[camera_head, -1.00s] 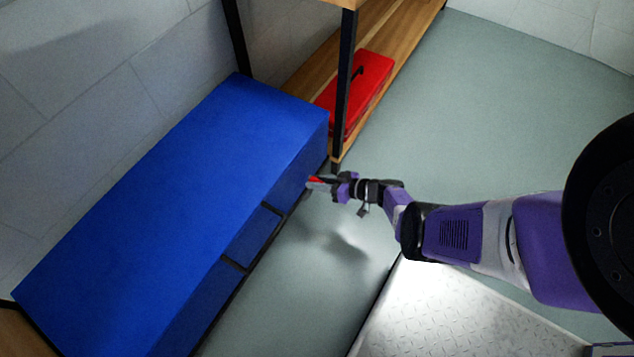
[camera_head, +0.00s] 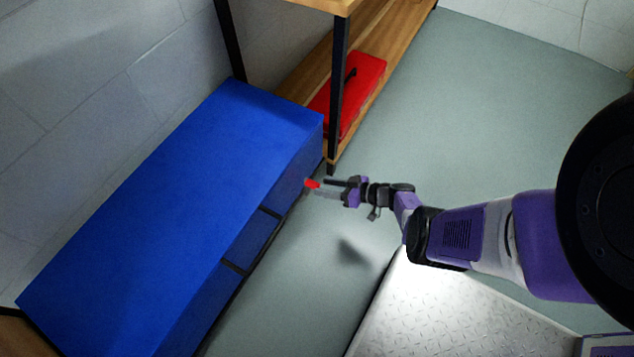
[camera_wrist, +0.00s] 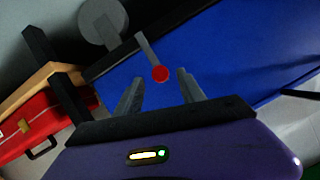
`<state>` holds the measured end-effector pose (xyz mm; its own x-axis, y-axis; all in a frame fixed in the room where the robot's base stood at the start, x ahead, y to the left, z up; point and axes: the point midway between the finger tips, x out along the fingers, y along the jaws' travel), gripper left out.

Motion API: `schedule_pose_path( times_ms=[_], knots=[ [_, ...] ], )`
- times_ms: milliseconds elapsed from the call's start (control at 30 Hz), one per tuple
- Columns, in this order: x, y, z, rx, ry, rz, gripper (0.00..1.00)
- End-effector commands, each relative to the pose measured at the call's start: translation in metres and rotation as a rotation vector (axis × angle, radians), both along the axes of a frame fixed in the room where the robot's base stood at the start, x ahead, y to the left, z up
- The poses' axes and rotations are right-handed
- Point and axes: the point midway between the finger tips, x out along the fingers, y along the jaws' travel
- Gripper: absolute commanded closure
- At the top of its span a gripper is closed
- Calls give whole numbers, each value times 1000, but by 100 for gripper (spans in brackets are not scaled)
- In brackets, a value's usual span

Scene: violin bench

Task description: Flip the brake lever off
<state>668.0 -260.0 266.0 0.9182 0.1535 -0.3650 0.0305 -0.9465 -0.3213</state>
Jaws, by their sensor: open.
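The brake lever is a thin grey rod with a red ball knob (camera_wrist: 160,73) at its end, in front of the blue cabinet (camera_wrist: 225,60) in the wrist view. In the head view the red knob (camera_head: 312,184) shows beside the cabinet's right side. My gripper (camera_wrist: 159,92) is open and empty. Its two fingers point at the lever, and the knob appears between and just beyond their tips. In the head view my gripper (camera_head: 327,188) is just right of the knob. I cannot tell whether a finger touches it.
A red toolbox (camera_head: 350,95) lies on a wooden shelf behind a black post (camera_head: 338,95). A grey disc (camera_wrist: 103,22) shows near the lever in the wrist view. Open grey floor (camera_head: 480,100) lies right of the cabinet.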

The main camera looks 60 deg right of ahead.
Motion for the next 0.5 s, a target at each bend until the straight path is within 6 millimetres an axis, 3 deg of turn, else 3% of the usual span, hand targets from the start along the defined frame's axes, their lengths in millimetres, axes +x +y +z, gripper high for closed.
schedule_pose_path(
  times_ms=[200, 500],
  knots=[
    [-23, -4, 9, 0, 1, -1, 53],
    [-26, -4, 9, 0, 1, 0, 53]
  ],
)
